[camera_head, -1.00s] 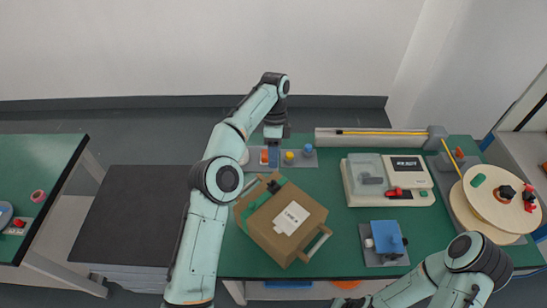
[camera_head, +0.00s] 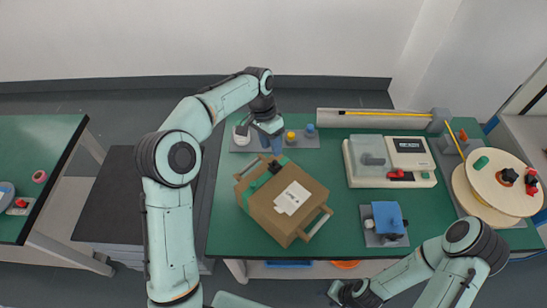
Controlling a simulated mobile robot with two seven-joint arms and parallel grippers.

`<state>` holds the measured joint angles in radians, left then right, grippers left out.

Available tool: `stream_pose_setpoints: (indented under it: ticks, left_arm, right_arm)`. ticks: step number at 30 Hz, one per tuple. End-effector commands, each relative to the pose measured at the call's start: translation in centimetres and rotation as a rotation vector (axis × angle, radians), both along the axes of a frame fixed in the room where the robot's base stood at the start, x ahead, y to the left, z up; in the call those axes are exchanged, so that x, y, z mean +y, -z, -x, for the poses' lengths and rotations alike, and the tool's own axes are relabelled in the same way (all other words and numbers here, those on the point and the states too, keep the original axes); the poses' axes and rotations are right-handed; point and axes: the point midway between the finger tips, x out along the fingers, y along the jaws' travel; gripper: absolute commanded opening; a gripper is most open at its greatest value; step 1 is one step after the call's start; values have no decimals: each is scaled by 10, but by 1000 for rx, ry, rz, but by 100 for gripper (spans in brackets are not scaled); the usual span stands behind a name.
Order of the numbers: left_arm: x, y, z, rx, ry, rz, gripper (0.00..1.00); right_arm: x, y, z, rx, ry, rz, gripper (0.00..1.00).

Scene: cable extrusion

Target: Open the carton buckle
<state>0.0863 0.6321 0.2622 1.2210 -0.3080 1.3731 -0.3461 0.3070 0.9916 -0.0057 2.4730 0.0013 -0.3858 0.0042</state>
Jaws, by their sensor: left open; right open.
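The brown carton (camera_head: 298,200) lies at an angle on the green table, with a white label on top and a pale handle at its lower right. Its buckle area is a green strap with a black part (camera_head: 274,168) near the upper left edge. My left gripper (camera_head: 270,145) points down beyond the carton's upper edge, over the grey button panel, apart from the strap. It is open, its fingers small in view. My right gripper (camera_head: 338,296) is at the bottom edge, below the table front, open and partly cut off, far from the carton.
A grey panel with a yellow and a blue knob (camera_head: 310,134) sits behind the carton. A white machine (camera_head: 411,148), a blue device (camera_head: 386,219) and a large cream reel (camera_head: 490,186) stand to the right. Green tabletop is clear between the carton and these.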

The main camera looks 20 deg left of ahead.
Motion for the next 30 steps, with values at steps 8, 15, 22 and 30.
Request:
stream_pose_setpoints:
  ticks: [8,15,22,30]
  left_arm:
    - [-9,47,7,5,1,1,44]
    - [-11,55,8,1,1,0,44]
    - [-11,55,7,1,1,0,34]
    - [-12,53,6,12,2,-4,3]
  right_arm:
    - [0,13,15,17,1,0,46]
    - [0,14,16,18,0,0,46]
    - [0,14,15,18,0,-1,46]
    - [0,10,12,13,0,0,46]
